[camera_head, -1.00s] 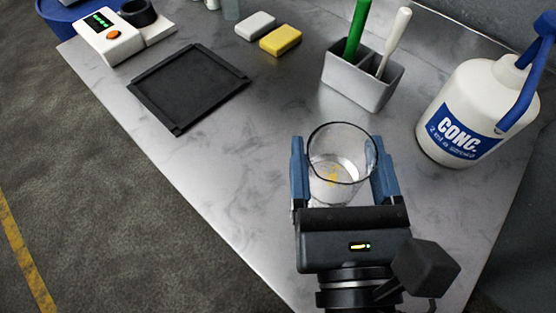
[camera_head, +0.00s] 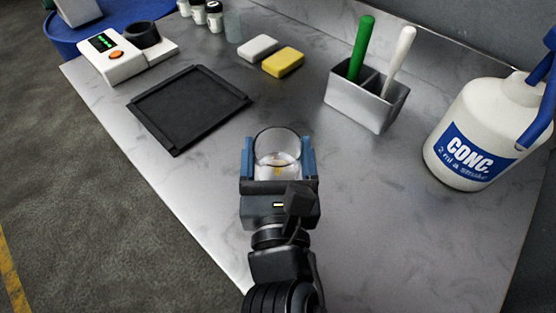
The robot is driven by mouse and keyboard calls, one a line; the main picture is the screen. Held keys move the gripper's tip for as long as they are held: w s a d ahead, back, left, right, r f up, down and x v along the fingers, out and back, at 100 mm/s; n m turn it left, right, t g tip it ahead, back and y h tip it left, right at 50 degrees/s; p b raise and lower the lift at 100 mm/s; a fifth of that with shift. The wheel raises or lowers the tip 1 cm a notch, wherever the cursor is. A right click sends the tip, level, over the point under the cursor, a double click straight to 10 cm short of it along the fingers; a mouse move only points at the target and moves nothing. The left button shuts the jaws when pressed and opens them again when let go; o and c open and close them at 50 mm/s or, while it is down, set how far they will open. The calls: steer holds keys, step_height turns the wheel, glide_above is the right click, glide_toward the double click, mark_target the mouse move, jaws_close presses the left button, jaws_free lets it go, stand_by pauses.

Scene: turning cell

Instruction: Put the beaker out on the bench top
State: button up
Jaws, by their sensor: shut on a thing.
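The beaker (camera_head: 279,144) is clear glass with a dark rim and a yellow mark, and looks upright. My gripper (camera_head: 279,157) is shut on it, with one blue finger on its left side and one on its right. The beaker is over the grey metal bench top (camera_head: 240,215), right of the black tray. I cannot tell whether its base touches the bench. Its lower front is hidden behind my gripper.
A black tray (camera_head: 187,107) lies to the left. White and yellow blocks (camera_head: 283,62) lie behind. A grey holder (camera_head: 363,103) with green and white handles stands at back right. A white CONC. bottle (camera_head: 480,125) stands at right. A white device (camera_head: 108,57) sits far left.

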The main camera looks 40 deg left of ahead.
steer(key=shift+f, duration=0.85)
steer(key=shift+f, duration=0.1)
steer(key=o, duration=1.2)
steer(key=shift+o, duration=0.2)
steer(key=b+v, duration=0.2)
steer(key=v, duration=1)
